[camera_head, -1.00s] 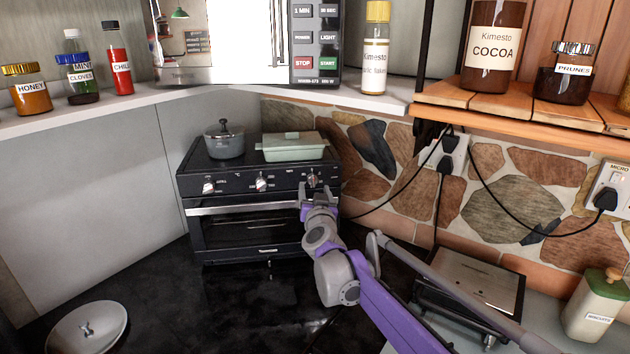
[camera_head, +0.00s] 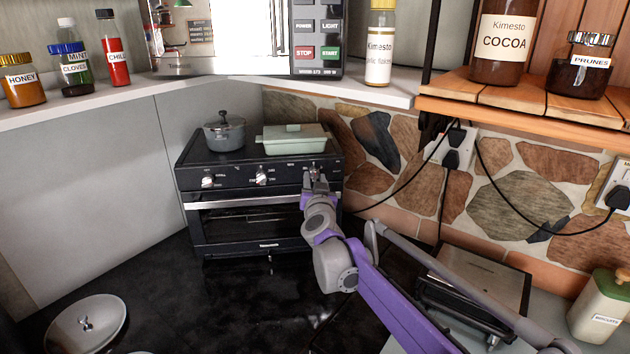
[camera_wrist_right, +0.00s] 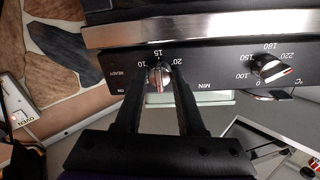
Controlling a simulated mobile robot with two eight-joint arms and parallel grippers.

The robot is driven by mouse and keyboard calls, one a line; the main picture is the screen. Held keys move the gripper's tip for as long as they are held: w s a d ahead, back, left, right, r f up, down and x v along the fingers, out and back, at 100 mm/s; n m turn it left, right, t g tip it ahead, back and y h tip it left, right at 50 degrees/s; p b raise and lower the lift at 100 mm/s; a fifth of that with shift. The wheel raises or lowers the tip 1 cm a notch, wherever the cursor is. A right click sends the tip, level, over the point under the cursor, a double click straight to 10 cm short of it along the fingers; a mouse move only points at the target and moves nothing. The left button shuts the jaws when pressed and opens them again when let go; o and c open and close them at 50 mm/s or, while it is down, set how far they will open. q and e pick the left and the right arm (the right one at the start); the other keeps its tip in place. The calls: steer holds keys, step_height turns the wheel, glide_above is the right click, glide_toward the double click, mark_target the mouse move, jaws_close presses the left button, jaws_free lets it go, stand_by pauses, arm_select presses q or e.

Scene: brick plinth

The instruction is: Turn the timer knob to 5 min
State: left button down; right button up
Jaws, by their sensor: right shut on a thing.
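The black oven (camera_head: 250,180) stands in the corner with a row of knobs along its front panel. The timer knob (camera_wrist_right: 159,77) is the right one in the head view, where my right gripper (camera_head: 315,184) largely covers it. In the right wrist view, its printed scale shows 10, 15, 20, READY, ON and MIN. My right gripper (camera_wrist_right: 161,89) is shut on this knob, a finger on either side. A red and white mark shows on the knob, but I cannot tell its exact setting. My left gripper is not in view.
A grey pot (camera_head: 224,131) and a pale green dish (camera_head: 295,139) stand on the oven. The neighbouring temperature knob (camera_wrist_right: 270,68) is beside the timer. A black cable (camera_head: 400,188) hangs right of the oven, and a grill (camera_head: 478,280) stands lower right.

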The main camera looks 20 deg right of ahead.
jaws_close()
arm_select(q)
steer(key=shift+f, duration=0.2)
arm_select(e)
steer(key=shift+m, duration=0.3)
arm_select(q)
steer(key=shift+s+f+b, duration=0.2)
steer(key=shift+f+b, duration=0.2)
arm_select(e)
steer(key=shift+m, duration=1)
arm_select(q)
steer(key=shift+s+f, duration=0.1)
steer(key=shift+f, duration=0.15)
arm_select(e)
steer(key=m, duration=0.2)
steer(key=shift+r+m, duration=0.1)
steer(key=shift+m, duration=0.2)
steer(key=m, duration=0.3)
steer(key=shift+r, duration=0.1)
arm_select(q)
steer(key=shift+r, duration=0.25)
arm_select(e)
steer(key=shift+m+y, duration=0.3)
steer(key=shift+m, duration=1.3)
